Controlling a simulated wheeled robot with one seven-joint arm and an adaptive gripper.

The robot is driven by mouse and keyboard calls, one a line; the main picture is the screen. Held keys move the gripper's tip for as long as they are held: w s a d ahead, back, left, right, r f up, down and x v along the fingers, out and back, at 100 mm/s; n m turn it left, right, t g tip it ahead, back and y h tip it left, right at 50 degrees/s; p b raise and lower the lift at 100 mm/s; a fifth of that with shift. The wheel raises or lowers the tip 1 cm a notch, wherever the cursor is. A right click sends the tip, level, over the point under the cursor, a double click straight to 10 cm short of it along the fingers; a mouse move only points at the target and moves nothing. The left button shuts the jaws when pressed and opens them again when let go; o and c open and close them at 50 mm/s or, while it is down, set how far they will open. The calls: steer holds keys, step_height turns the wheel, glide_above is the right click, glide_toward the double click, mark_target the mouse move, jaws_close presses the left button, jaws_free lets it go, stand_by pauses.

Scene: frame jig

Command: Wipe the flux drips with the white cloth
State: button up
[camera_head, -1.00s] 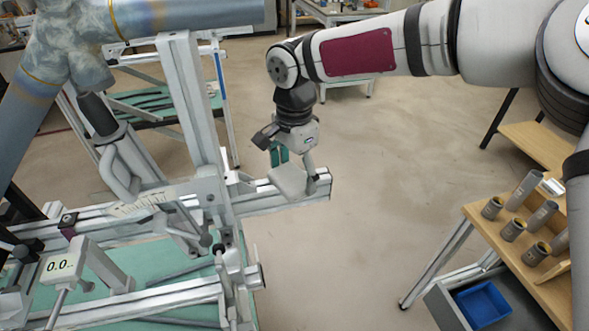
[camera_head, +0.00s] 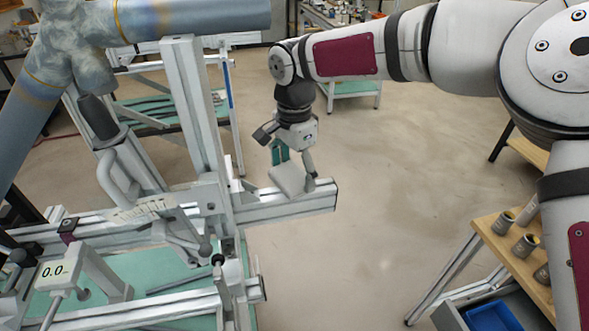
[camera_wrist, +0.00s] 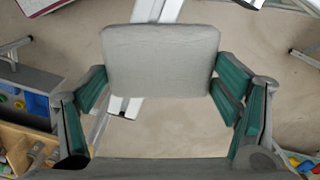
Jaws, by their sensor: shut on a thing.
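The white cloth (camera_head: 287,180) shows as a flat, pale grey-white pad with rounded corners. My gripper (camera_head: 294,166) is shut on it and holds it tilted beside the end of a pale metal rail (camera_head: 300,203) of the jig. In the wrist view the cloth (camera_wrist: 160,62) spans the space between the two green-sided fingers of my gripper (camera_wrist: 164,84). It hides part of a pale rail behind it. I cannot make out any flux drips in either view; whether the cloth touches the rail is unclear.
A wooden stand (camera_head: 490,232) with metal cups is at right, a blue bin (camera_head: 490,316) below. Floor between is open.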

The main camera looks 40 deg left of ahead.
mark_target(299, 187)
steer(key=shift+s+d+f+p, duration=0.1)
steer(key=shift+s+d+p, duration=1.05)
steer(key=shift+d, duration=0.25)
steer(key=shift+s+d+f, duration=0.1)
steer(key=shift+d+f, duration=0.1)
steer(key=shift+d, duration=0.05)
steer(key=shift+a+r+p, duration=0.15)
steer(key=shift+r+p, duration=1.1)
steer(key=shift+r, duration=1.9)
steer(key=shift+r, duration=0.1)
steer(key=shift+r+p, duration=0.6)
steer(key=shift+r, duration=0.85)
